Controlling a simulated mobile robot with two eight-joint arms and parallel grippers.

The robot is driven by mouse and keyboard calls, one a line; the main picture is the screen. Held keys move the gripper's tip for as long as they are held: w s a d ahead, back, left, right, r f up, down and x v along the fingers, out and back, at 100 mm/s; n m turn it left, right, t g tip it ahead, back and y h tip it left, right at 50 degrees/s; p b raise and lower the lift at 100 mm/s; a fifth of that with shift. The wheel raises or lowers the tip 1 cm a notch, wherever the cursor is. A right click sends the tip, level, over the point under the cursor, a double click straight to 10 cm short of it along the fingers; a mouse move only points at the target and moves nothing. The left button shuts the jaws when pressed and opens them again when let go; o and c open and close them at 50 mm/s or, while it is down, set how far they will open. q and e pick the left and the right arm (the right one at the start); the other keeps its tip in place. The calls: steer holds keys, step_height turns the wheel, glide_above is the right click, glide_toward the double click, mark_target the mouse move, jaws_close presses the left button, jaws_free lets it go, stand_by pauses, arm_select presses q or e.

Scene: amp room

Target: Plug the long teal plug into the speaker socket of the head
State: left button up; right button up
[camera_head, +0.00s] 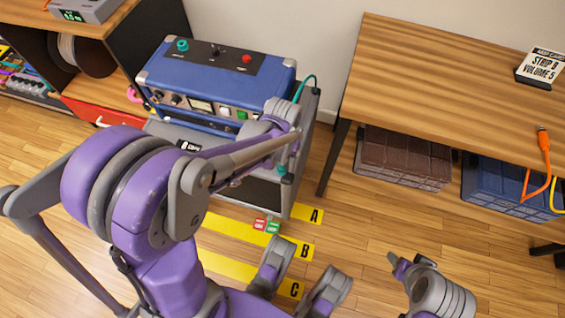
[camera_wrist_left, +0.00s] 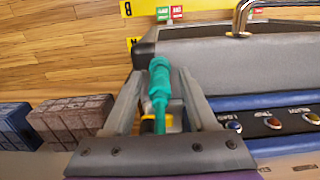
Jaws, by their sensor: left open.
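The blue amp head (camera_head: 222,85) stands on the grey speaker cabinet (camera_head: 300,170). My left arm crosses in front of both, and its wrist is at the head's right end; its fingertips are hidden in the head view. In the left wrist view the left gripper (camera_wrist_left: 160,88) is open, one finger on each side of a teal plug (camera_wrist_left: 159,78). I cannot tell whether either finger touches it. A teal cable (camera_head: 307,82) curves behind the head's right end. The head's speaker socket cannot be made out. Part of my right gripper (camera_head: 395,262) shows at lower right.
A wooden table (camera_head: 450,85) stands at right, with a brown crate (camera_head: 403,158) and a blue crate (camera_head: 510,190) below. Yellow floor strips A, B and C lie in front of the cabinet, with small red and green tags (camera_head: 266,225). An orange cable (camera_head: 544,142) hangs from the table.

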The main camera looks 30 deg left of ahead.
stand_by(0.6)
arm_select(q)
jaws_close()
steer(key=shift+r, duration=0.2)
stand_by(1.2)
steer(key=shift+w+r+p, duration=0.15)
steer(key=shift+r+p, duration=1.95)
steer(key=shift+r, duration=0.75)
steer(key=shift+w, duration=0.1)
